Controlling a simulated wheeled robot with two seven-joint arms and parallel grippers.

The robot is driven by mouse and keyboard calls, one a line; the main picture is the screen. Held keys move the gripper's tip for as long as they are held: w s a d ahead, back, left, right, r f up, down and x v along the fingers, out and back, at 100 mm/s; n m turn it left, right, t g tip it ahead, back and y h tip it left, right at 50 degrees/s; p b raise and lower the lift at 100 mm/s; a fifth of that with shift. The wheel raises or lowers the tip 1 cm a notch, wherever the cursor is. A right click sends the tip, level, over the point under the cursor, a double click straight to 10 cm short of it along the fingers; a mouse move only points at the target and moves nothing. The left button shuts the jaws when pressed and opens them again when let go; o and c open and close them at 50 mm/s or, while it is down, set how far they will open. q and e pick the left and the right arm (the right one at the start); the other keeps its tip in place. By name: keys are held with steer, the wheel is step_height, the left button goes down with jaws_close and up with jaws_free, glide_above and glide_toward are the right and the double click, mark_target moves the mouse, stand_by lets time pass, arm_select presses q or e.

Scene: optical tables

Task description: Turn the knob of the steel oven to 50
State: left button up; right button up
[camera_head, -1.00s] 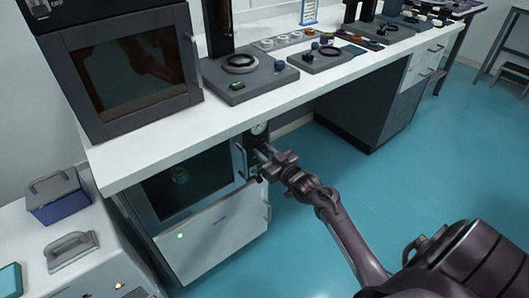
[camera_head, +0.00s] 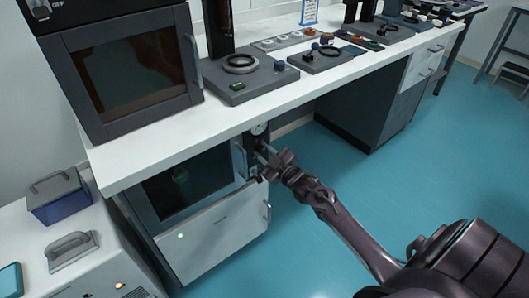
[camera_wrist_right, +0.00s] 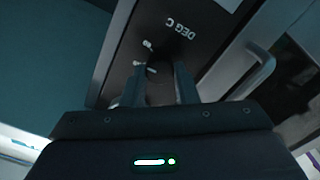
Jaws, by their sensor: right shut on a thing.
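The steel oven (camera_head: 207,228) stands under the white bench, with a dark window in its door and a narrow dark control panel at its right. A round gauge (camera_head: 258,128) sits at the panel's top. My right gripper (camera_head: 263,154) reaches the panel below the gauge. In the right wrist view, its two fingers (camera_wrist_right: 160,88) are shut on the dark knob (camera_wrist_right: 160,72), one on each side. The panel (camera_wrist_right: 180,38) there shows "DEG C" and small white marks, too blurred to read. The knob's pointer is not clear. My left gripper is not in view.
The oven's door handle (camera_head: 240,160) is just left of my right gripper. The bench edge (camera_head: 225,120) overhangs the oven. Another dark oven (camera_head: 125,75) stands on the bench.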

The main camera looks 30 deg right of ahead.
steer(key=n, duration=0.2)
steer(key=shift+n, duration=0.3)
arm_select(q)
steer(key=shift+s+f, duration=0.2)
arm_select(e)
steer(key=shift+f+n, duration=0.1)
steer(key=shift+n, duration=1.4)
steer(key=o, duration=1)
steer(key=shift+s, duration=0.55)
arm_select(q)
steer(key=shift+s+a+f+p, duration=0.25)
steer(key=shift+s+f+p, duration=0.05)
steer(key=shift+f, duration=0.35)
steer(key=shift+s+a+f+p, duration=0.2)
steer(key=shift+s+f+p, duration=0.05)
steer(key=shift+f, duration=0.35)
arm_select(e)
steer(key=s, duration=0.6)
steer(key=shift+s+d, duration=0.3)
steer(key=shift+s, duration=0.05)
